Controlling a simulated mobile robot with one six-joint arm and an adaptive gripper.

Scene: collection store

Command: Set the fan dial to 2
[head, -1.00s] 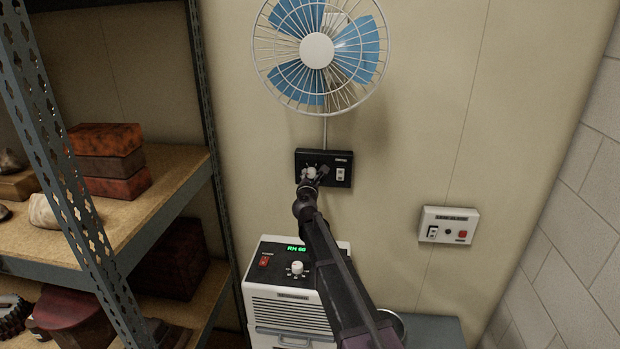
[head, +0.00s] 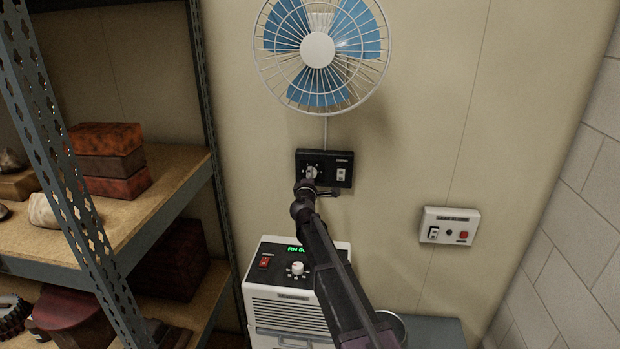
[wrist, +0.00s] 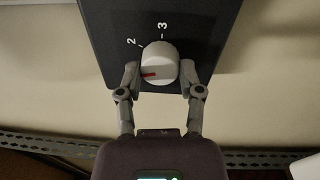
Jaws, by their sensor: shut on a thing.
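The fan dial (wrist: 162,58) is a white round knob with a red mark on a black control panel (wrist: 205,35). In the wrist view the red mark points left and slightly down, below the printed 2; the 3 is at the top. Any label further round is hidden by a finger. My gripper (wrist: 160,76) is shut on the dial, one finger on each side. In the head view the dial (head: 312,172) shows just above my gripper, on the panel (head: 325,180) under the blue-bladed wall fan (head: 318,50).
A white rocker switch (head: 341,174) sits right of the dial. A white unit (head: 290,305) with its own knob and green display stands below, partly behind my arm. A switch box (head: 449,226) is on the wall at right. Loaded shelving (head: 165,185) stands at left.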

